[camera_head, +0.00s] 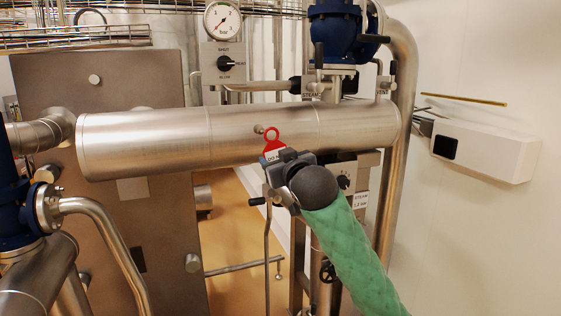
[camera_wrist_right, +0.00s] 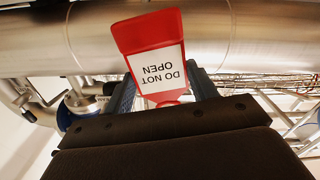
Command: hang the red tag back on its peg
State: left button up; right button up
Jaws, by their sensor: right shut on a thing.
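The red tag (camera_head: 272,146) has a ring at its top and a white label, partly covered by my gripper in the head view. My right gripper (camera_head: 270,160) is shut on the tag and holds it upright in front of the big steel pipe. A small round peg (camera_head: 258,129) sticks out of the pipe, just left of the tag's ring. The ring looks beside the peg, not around it. My left gripper is not in view.
The steel pipe (camera_head: 180,138) runs across behind the tag. A pressure gauge (camera_head: 223,20) and selector panel (camera_head: 224,64) stand above it.

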jog(key=shift+x, duration=0.85)
jog(key=shift+f+x, duration=0.15)
jog(key=shift+x, duration=1.05)
jog(key=shift+f+x, duration=0.2)
jog(key=shift+x, duration=1)
jog(key=shift+w+f, duration=0.4)
jog(key=shift+w, duration=0.2)
jog(key=o, duration=1.1)
jog(key=shift+c, duration=0.2)
jog(key=shift+f, duration=0.1)
